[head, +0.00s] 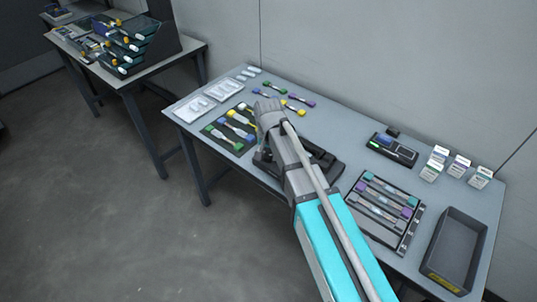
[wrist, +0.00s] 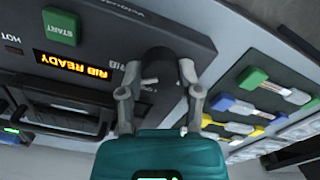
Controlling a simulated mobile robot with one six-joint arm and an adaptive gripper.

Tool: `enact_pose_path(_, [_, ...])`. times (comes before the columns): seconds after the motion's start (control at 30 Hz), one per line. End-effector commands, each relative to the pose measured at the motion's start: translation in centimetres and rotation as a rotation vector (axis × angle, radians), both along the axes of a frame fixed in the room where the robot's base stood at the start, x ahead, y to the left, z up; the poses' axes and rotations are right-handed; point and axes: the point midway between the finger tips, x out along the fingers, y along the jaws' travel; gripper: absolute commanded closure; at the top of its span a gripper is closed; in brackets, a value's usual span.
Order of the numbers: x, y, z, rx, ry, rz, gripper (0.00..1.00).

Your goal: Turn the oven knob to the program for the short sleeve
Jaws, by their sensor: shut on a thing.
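The dark oven knob (wrist: 160,64) stands out from the oven's grey panel (wrist: 105,22) in the wrist view. My gripper (wrist: 158,72) is shut on it, with one finger on each side. Small lettering, apparently "RIB", shows beside the knob; the other program marks are hidden or unreadable. The amber display (wrist: 72,66) reads "RIB READY". A green START button (wrist: 62,26) and a HOT label are on the same panel. In the head view the dark oven (head: 322,160) is partly covered by my arm, and the knob and fingertips are hidden.
A dark mat with green, blue and yellow-ended pieces (head: 232,127) lies left of the oven. A rack of pieces (head: 382,208), a grey bin (head: 455,250), small white boxes (head: 459,165) and a dark device (head: 392,149) are to the right. A second table (head: 130,80) stands at left.

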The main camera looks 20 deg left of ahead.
Motion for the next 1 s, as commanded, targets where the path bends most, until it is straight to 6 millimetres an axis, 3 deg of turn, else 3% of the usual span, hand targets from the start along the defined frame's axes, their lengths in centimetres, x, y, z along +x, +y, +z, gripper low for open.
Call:
enact_pose_path(0.47, [-0.06, -0.02, -0.03, -0.006, 0.001, 0.096, 1.00])
enact_pose_path(1.0, [-0.07, 0.02, -0.03, -0.005, 0.001, 0.535, 1.00])
